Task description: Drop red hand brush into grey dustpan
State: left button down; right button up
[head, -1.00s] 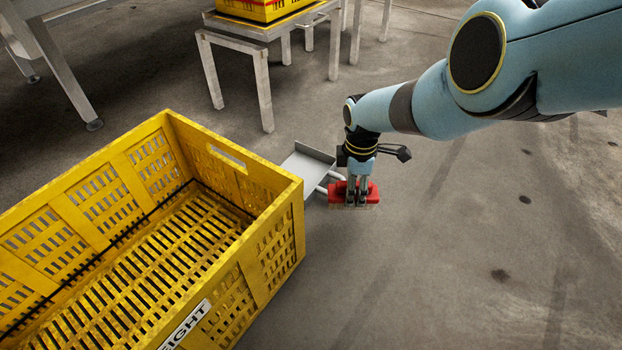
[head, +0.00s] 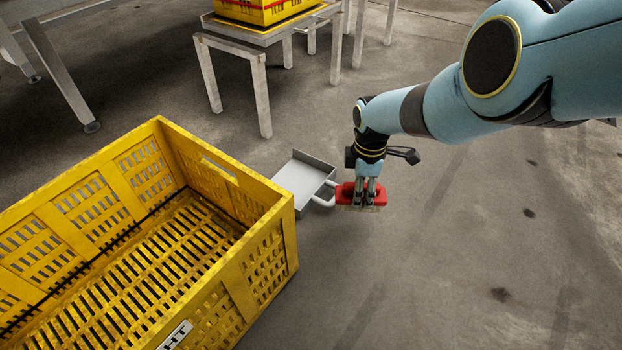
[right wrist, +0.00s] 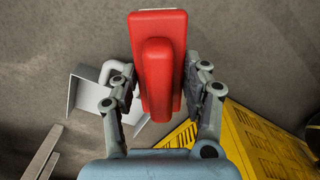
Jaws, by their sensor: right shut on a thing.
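The red hand brush (head: 346,192) is held in my right gripper (head: 367,195), with its bristles facing down. In the right wrist view the red brush (right wrist: 158,65) sits between the two fingers of my right gripper (right wrist: 160,90). The grey dustpan (head: 302,178) lies on the floor, just left of the brush in the head view, its handle pointing toward the brush. The dustpan (right wrist: 88,90) also shows left of the brush in the right wrist view, partly hidden by a finger. The brush looks beside the pan, not over its tray. My left gripper is out of view.
A large yellow crate (head: 262,222) stands on the floor left of the dustpan, close to it. A metal stand (head: 262,95) with another yellow crate (head: 265,8) is behind. The concrete floor to the right is clear.

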aim_at(305, 185)
jog(key=i+l+u, duration=0.1)
jog(key=i+l, duration=0.2)
jog(key=i+l+u, duration=0.1)
jog(key=i+l, duration=0.15)
jog(key=l, duration=0.15)
jog(key=i+l, duration=0.25)
jog(key=l, duration=0.15)
jog(key=i+l+u, duration=0.15)
jog(key=i+l, duration=0.1)
jog(key=l, duration=0.1)
